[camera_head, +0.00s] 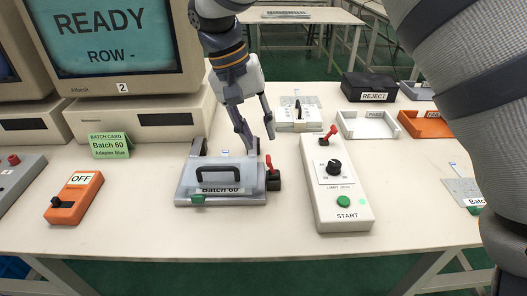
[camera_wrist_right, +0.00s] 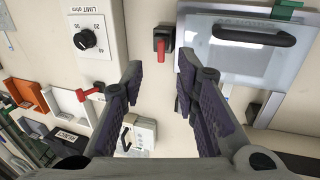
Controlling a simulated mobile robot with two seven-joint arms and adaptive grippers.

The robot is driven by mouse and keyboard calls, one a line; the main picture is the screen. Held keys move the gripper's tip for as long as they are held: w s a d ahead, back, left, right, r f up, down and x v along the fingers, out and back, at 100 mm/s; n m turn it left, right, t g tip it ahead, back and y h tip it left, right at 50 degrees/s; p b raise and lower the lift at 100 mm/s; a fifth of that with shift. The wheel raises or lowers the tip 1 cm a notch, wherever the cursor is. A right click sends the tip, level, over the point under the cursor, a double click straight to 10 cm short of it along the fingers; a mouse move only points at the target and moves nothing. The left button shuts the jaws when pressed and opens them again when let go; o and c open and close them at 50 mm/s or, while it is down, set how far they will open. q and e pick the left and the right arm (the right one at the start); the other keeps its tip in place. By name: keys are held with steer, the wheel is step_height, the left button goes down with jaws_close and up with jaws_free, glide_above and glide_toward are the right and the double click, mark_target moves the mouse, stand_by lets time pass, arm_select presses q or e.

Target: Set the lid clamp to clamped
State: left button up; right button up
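The lid clamp (camera_head: 272,175) is a small black block with a red lever, just right of the test fixture. In the wrist view the red clamp lever (camera_wrist_right: 162,58) lies flat in the picture beside the lid. The fixture's grey lid (camera_head: 222,192) is down, with a black handle (camera_head: 219,172) and a "Batch 60" label. My right gripper (camera_head: 261,143) is open and empty, above and behind the clamp. In the wrist view its fingers (camera_wrist_right: 158,66) are spread apart, with the clamp beyond the fingertips and not touched. My left gripper is not in view.
A white box (camera_head: 345,215) with a dial, red switch and green START button stands right of the clamp. An orange OFF switch box (camera_head: 74,197) is at the left. A monitor (camera_head: 105,40) stands behind. PASS (camera_head: 368,125) and REJECT (camera_head: 370,87) containers are at the back right.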

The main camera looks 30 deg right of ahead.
mark_target(267, 159)
steer(key=x, duration=0.8)
steer(key=shift+w+f, duration=0.1)
steer(key=shift+f, duration=0.15)
jaws_close()
